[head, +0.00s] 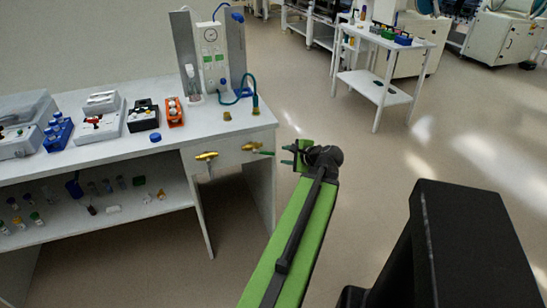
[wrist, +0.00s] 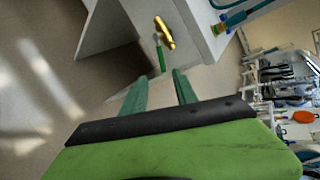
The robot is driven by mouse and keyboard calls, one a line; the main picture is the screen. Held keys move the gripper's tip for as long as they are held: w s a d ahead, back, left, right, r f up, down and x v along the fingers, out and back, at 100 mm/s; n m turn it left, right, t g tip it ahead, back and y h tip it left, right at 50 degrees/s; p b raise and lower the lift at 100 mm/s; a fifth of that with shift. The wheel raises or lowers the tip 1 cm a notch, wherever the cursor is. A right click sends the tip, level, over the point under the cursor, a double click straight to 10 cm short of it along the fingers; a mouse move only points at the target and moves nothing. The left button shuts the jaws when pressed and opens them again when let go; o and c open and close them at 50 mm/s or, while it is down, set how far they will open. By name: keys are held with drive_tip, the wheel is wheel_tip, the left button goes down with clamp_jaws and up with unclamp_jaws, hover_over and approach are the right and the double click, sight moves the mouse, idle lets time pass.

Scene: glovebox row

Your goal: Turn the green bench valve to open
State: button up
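The green bench valve has a brass body (head: 251,146) on the front face of the white bench, near its right end. Its green lever (head: 265,153) points right and slightly down in the head view. In the wrist view the brass body (wrist: 165,32) is at top centre, with the green lever (wrist: 161,57) reaching toward my fingers. My gripper (head: 285,155) is open and empty, just right of the lever's end. In the wrist view its two green fingers (wrist: 160,74) are spread, with the lever's tip in line with the gap. I cannot tell whether they touch.
A second brass valve (head: 206,156) sits left on the same face. The bench top (head: 175,137) holds racks, trays and an instrument panel (head: 212,55) with a teal hose. A white cart (head: 385,95) stands back right. Floor (head: 350,150) right of the bench is clear.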

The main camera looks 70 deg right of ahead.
drive_tip(key=shift+s+d, duration=0.2)
drive_tip(key=shift+s, duration=0.3)
